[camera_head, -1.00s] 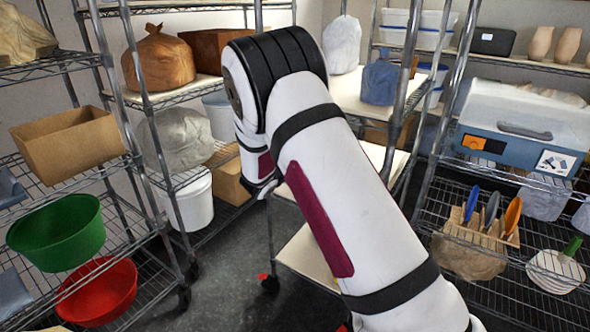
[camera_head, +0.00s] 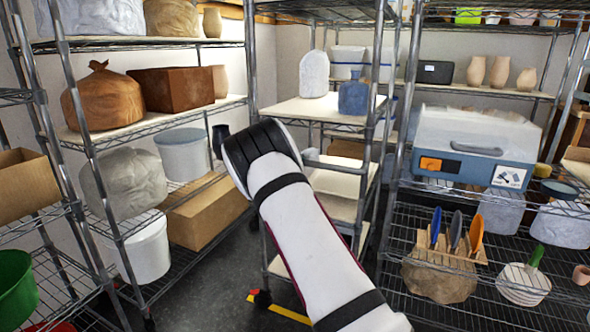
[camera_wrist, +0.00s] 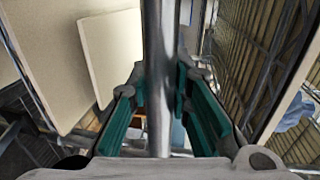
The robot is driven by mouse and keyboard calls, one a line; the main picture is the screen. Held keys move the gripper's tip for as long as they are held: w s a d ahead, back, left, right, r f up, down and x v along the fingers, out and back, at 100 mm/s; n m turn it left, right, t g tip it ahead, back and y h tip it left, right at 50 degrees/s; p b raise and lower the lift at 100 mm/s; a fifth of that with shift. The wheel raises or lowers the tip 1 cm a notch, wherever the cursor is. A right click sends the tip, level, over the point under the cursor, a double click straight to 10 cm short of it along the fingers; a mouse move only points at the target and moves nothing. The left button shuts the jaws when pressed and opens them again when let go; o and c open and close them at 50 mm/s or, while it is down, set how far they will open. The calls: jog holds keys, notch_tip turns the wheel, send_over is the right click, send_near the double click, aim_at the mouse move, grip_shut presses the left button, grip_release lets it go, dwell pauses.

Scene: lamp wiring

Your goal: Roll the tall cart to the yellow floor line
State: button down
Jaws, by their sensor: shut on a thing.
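The tall cart (camera_head: 322,110) is a metal-post rack with pale shelves, upright in the middle of the head view. Its near caster (camera_head: 262,299) is at the yellow floor line (camera_head: 283,309) and seems to overlap it. The other casters are hidden. In the wrist view my gripper (camera_wrist: 160,92) has its teal pads on both sides of a shiny upright post (camera_wrist: 160,50), shut on it. This appears to be a post of the cart. In the head view my arm hides the gripper and part of the cart's lower front.
A wire rack with bags and boxes (camera_head: 175,92) stands close on the left. Another rack with a blue-grey case (camera_head: 468,150) stands close on the right. A white jar (camera_head: 314,74) and a blue bottle (camera_head: 353,95) stand on the cart. Dark floor (camera_head: 205,290) is clear at front left.

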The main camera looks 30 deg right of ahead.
jog(key=shift+d+r, duration=0.1)
jog(key=shift+d, duration=1.15)
jog(key=c, duration=1.4)
grip_release()
jog(key=shift+c, duration=0.2)
jog(key=v, duration=1.2)
jog(key=shift+a, duration=0.15)
jog(key=shift+w, duration=0.15)
